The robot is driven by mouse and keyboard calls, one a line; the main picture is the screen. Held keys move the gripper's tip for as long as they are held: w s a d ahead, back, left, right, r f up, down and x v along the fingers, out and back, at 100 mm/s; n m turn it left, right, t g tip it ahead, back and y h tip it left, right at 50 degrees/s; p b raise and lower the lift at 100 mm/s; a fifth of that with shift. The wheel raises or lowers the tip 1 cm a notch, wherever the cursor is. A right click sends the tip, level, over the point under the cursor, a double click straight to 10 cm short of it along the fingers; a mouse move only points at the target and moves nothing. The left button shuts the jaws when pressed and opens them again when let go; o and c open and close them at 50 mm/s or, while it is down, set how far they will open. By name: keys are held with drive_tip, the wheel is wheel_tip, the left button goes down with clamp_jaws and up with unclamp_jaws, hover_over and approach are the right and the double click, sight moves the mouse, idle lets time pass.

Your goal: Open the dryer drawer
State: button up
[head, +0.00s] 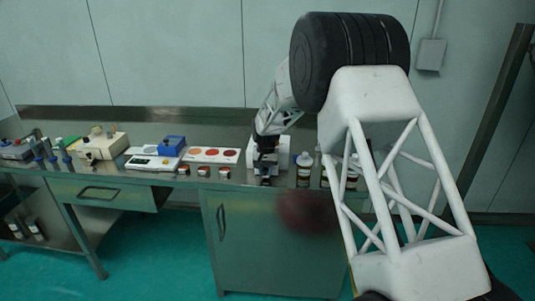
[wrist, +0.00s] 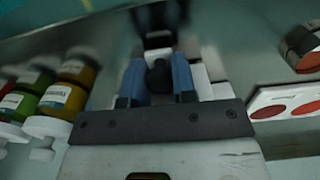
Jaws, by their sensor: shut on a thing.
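The white dryer (head: 254,150) stands on the workbench, partly behind my arm's end in the head view. My gripper (head: 266,158) reaches down at its front. In the wrist view my gripper (wrist: 157,82) has its two blue fingers on either side of a small dark knob (wrist: 158,76), and it is shut on that knob. The knob appears to belong to the dryer drawer. White parts of the dryer (wrist: 201,78) show behind and beside the fingers. The drawer's outline is blurred and mostly hidden, so I cannot tell how far out it stands.
Several brown bottles (head: 304,170) stand close right of the dryer. A tray with red discs (head: 211,155), small jars (head: 204,171), a scale (head: 152,162) and a blue-topped box (head: 171,146) are to the left. A bench cabinet (head: 262,240) is below.

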drive_tip(key=shift+s, duration=0.25)
drive_tip(key=shift+s+a, duration=0.1)
drive_tip(key=shift+s, duration=2.3)
idle(1.2)
drive_tip(key=shift+w, duration=0.3)
idle(0.3)
drive_tip(key=o, duration=0.7)
